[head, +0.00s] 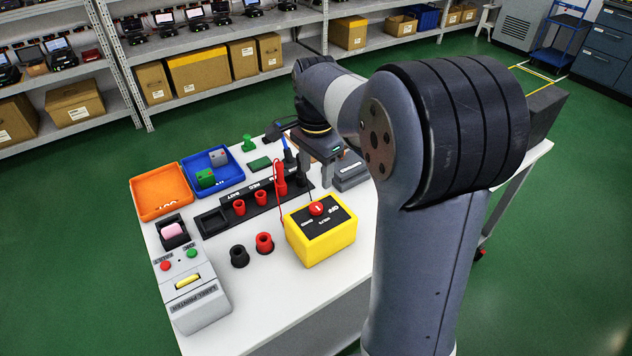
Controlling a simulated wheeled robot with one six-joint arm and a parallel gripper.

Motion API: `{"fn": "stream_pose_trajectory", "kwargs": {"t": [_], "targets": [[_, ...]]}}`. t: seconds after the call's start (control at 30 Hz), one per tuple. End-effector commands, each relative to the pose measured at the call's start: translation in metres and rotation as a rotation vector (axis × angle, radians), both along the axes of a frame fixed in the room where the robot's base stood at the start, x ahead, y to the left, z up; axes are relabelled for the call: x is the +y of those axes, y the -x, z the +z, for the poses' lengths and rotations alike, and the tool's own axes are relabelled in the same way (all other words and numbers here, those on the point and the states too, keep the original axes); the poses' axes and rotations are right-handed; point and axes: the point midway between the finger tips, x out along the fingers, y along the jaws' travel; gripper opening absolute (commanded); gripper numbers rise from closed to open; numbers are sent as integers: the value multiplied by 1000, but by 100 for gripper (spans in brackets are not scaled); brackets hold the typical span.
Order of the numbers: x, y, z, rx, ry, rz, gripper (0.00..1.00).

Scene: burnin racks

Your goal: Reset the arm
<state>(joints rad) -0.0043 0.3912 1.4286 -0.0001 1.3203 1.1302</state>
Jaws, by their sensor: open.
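My arm reaches from the right foreground over the white table (262,318). My gripper (316,182) is small in the head view, at the far side of the table, behind the yellow box. Its jaws are apart and point down. I see nothing held between them, though the fingertips are partly hard to make out. A black rack (262,208) with red and black probe-like pieces lies just to the left of the gripper. The yellow box (322,246) with a red knob stands in front of it. A grey block (349,175) sits right beside it.
An orange tray (160,211) and a blue tray (232,178) lie at the table's left. A grey label printer (195,300) stands at the front left. Red (264,243) and black (239,256) cups stand mid-table. Shelves with cartons (198,72) stand beyond green floor.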

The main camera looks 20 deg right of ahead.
Motion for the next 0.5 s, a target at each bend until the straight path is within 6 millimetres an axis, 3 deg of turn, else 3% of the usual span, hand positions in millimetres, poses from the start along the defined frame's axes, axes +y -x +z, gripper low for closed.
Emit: {"fn": "stream_pose_trajectory", "kwargs": {"t": [0.5], "targets": [[0, 0, 0, 2, 0, 0, 52]]}}
